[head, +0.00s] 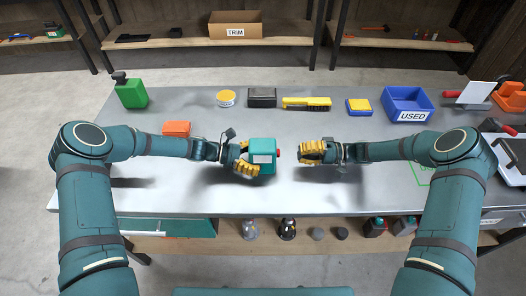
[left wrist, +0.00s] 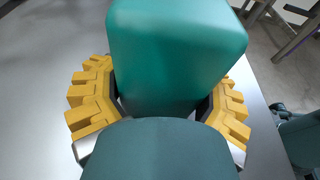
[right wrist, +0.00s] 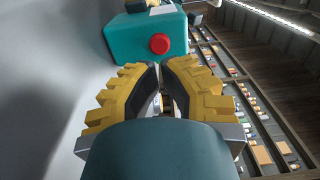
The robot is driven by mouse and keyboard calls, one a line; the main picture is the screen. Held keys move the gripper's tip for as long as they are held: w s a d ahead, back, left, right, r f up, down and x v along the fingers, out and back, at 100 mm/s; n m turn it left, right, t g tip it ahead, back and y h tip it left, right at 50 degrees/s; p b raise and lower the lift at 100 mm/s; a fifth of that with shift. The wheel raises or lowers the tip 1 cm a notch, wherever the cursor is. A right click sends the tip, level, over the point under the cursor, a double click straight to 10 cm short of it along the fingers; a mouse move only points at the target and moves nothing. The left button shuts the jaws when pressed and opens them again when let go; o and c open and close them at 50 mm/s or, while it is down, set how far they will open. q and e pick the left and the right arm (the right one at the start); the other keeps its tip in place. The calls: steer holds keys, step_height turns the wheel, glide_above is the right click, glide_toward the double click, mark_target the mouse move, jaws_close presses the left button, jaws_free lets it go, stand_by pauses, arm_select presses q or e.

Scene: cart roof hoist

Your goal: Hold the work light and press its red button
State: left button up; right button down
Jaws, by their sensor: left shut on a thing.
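The work light (head: 263,153) is a teal box with a pale label, held above the middle of the grey table. Its red button (head: 278,153) is on the right face, toward my right gripper; it also shows in the right wrist view (right wrist: 159,44). My left gripper (head: 246,164) is shut on the work light, with yellow fingers on both sides of its body (left wrist: 165,55). My right gripper (head: 311,152) is to the right of the button, apart from it. Its fingertips (right wrist: 160,68) are together and empty, pointing at the button's side of the light.
On the grey table (head: 215,195) stand a green bottle (head: 131,93), an orange box (head: 177,128), a yellow tin (head: 226,98), a dark box (head: 262,97), a yellow brush (head: 306,103), a blue-yellow sponge (head: 359,106) and a blue USED bin (head: 408,100). The table between the arms is clear.

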steer(key=shift+a, duration=1.35)
steer(key=shift+a, duration=1.8)
stand_by(1.3)
steer(key=shift+d, duration=3.55)
arm_select(q)
steer(key=o, duration=1)
